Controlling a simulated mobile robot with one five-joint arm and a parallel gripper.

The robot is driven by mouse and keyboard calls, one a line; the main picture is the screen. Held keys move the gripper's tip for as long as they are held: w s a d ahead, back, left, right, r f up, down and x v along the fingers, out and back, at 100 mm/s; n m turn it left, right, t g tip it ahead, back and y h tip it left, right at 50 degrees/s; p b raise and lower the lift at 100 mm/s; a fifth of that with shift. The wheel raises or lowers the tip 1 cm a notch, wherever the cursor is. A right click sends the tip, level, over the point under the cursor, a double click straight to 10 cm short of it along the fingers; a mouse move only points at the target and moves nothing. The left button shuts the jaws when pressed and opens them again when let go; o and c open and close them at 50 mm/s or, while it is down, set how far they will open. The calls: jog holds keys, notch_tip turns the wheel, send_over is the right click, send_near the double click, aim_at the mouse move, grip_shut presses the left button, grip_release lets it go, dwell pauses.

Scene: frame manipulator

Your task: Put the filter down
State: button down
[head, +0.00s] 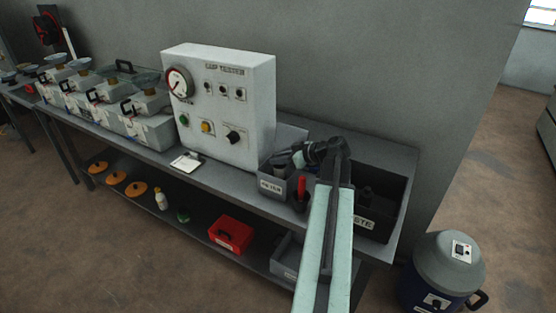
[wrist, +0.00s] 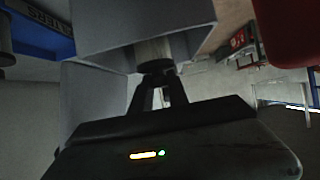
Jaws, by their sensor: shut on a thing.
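My gripper (wrist: 163,78) is shut on a pale grey, round filter (wrist: 153,52), which shows just beyond the fingertips in the wrist view. The filter is beside or partly inside a grey bin (wrist: 110,30); I cannot tell whether it touches the bin. In the head view my gripper (head: 298,157) is low over the small grey labelled bin (head: 271,187) on the bench. The arm hides part of that area, and the filter is too small to make out clearly there.
A dark bin with a label ending "STE" (head: 398,200) stands right of the arm. A red-handled item in a dark cup (head: 300,200) is close to the small bin. The white lamp tester (head: 222,105) stands to the left. The bench (head: 215,178) has some bare room in front of it.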

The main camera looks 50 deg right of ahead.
jog(key=c, duration=1.3)
grip_release()
jog(key=shift+r+p, duration=1.05)
jog(key=p+v, duration=0.1)
jog(key=v, duration=0.3)
jog(key=p+v, duration=0.2)
jog(key=v, duration=0.1)
jog(key=p+v, duration=0.2)
jog(key=v, duration=0.2)
jog(key=shift+s+d+f, duration=0.1)
jog(key=shift+s+f, duration=0.05)
jog(key=shift+s, duration=0.3)
